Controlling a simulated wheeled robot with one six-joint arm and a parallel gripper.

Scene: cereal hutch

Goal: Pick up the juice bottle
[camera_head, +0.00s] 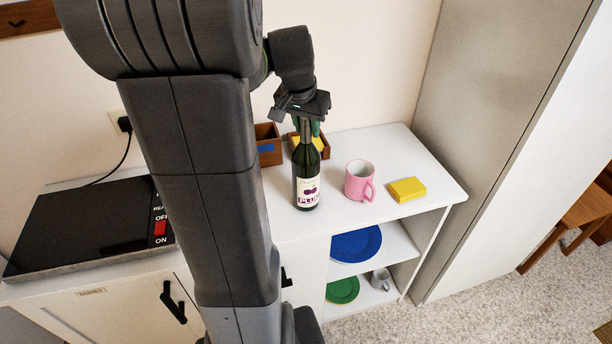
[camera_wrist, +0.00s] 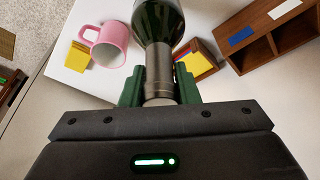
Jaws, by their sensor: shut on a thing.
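The juice bottle (camera_head: 307,180) is dark green with a pale label reading "PLUM" and a purple fruit picture. It is upright at the white counter in the head view; I cannot tell whether its base touches the top. My gripper (camera_head: 305,124) is above it, shut on its neck. In the wrist view the bottle (camera_wrist: 158,22) extends away from the camera, and the green fingers of my gripper (camera_wrist: 160,88) sit on both sides of its neck.
A pink mug (camera_head: 360,181) and a yellow block (camera_head: 407,189) stand right of the bottle on the counter (camera_head: 340,226). Wooden boxes (camera_head: 268,146) are behind it. A black cooktop (camera_head: 80,222) lies left. Blue (camera_head: 356,244) and green (camera_head: 343,290) plates are on shelves below.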

